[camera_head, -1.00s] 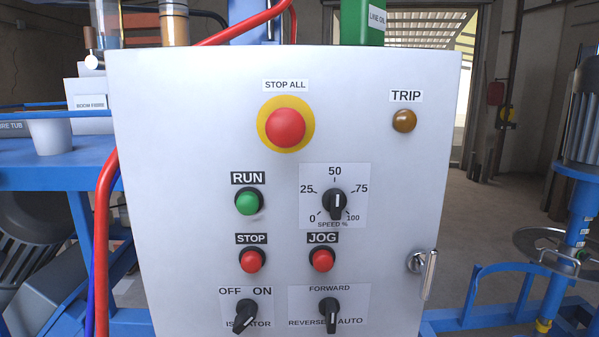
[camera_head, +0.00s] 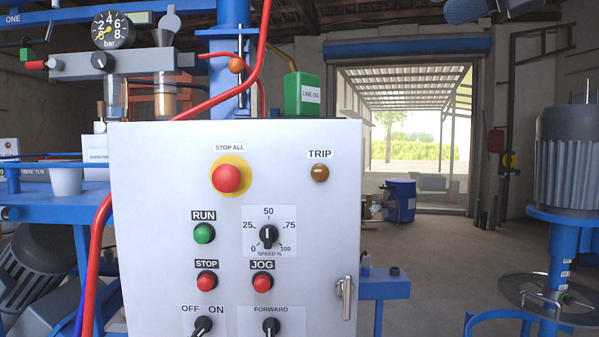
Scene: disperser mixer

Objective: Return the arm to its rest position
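Neither of my grippers nor my arms show in the head view, so their pose and state cannot be seen. The grey control panel (camera_head: 150,250) fills the middle left. It carries the red STOP ALL button (camera_head: 226,179) on a yellow ring, an amber TRIP lamp (camera_head: 319,173), a green RUN button (camera_head: 204,233), red STOP (camera_head: 207,281) and JOG (camera_head: 263,282) buttons and a black speed knob (camera_head: 268,236). Two black selector knobs (camera_head: 271,327) are partly cut off at the bottom edge.
A pressure gauge (camera_head: 113,31) and a green LINE OIL can (camera_head: 304,94) stand behind the panel. A grey motor on a blue stand (camera_head: 568,160) with a disc is at right. A blue drum (camera_head: 401,201) stands near the open doorway. The floor between is clear.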

